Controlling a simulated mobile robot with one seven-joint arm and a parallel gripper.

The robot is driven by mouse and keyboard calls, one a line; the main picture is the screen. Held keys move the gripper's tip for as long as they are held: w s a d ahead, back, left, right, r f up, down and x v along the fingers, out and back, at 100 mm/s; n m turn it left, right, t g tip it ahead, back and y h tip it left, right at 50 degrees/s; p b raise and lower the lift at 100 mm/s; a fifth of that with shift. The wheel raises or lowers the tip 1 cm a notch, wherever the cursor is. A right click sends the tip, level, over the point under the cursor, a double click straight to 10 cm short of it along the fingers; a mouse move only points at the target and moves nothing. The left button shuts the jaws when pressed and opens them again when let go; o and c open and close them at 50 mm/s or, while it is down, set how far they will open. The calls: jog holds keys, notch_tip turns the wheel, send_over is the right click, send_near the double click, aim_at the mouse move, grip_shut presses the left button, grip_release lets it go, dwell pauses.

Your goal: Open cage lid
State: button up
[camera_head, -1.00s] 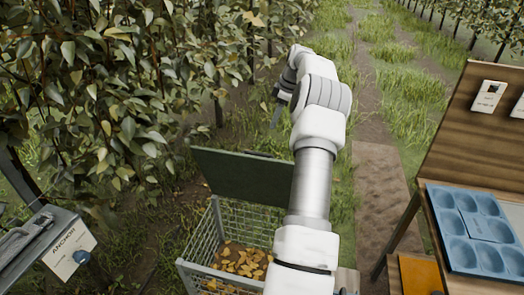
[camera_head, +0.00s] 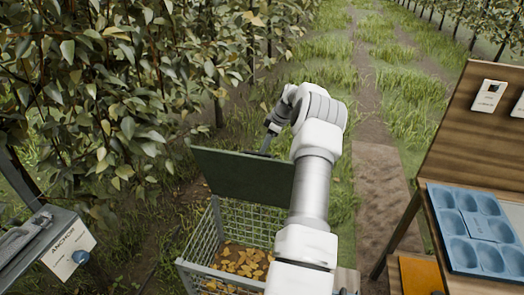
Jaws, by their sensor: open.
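The cage lid (camera_head: 240,176) is a dark green panel that stands raised and tilted up at the back of the wire cage (camera_head: 205,237). The cage top is open, and yellow leaves (camera_head: 240,258) show inside it. My gripper (camera_head: 265,146) is at the lid's upper edge, right of its middle, and points down. Its jaws are open, but its tips are small and partly hidden by the lid. I cannot tell whether they touch it. My arm covers the lid's right end and the cage's right side.
A wooden stand on the right holds a blue tray (camera_head: 470,252) with several hollows. A grey box labelled ANCHOR (camera_head: 70,250) stands at the lower left. Leafy branches (camera_head: 110,100) fill the upper left. A bare dirt path (camera_head: 380,190) runs right of my arm.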

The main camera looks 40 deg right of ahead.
jog(key=shift+x, duration=2.15)
jog(key=shift+c, duration=0.3)
grip_shut()
